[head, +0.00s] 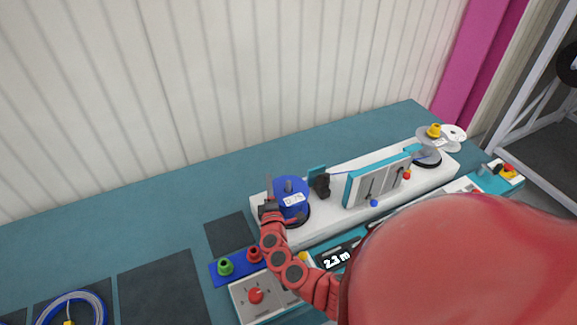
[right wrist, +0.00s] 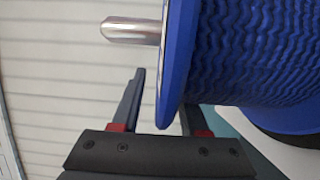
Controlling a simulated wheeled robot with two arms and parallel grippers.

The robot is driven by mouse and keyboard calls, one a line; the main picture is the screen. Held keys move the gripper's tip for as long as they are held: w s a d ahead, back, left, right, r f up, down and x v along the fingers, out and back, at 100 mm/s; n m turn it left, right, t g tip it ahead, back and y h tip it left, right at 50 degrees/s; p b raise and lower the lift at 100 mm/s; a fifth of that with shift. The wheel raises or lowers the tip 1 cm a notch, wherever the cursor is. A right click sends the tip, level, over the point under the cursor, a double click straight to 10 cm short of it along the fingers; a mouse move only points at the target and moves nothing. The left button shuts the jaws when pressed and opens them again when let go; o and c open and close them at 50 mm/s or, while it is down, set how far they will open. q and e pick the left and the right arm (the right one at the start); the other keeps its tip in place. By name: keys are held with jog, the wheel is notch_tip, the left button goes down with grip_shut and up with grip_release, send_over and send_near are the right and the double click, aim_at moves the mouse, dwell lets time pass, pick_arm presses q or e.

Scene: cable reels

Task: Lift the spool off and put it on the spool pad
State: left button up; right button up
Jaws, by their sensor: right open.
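The blue spool (head: 296,188) with a white label sits at the left end of the white machine bed, on a dark round base, with a grey spindle end sticking up from it. My right gripper (head: 280,204) is at its left front edge. In the right wrist view the spool (right wrist: 245,50) fills the upper right, and its flange reaches between the open fingers (right wrist: 160,100); one finger is partly hidden behind it. I cannot tell whether they touch. Dark square pads lie on the bench, a small one (head: 226,229) and a larger one (head: 160,285); which is the spool pad is unclear.
A blue strip (head: 239,264) with green and red knobs and a dial box (head: 262,297) stand near my right arm. A cable coil (head: 72,309) lies at lower left. My red arm hides the lower right.

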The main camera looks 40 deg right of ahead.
grip_shut()
dwell(1.4)
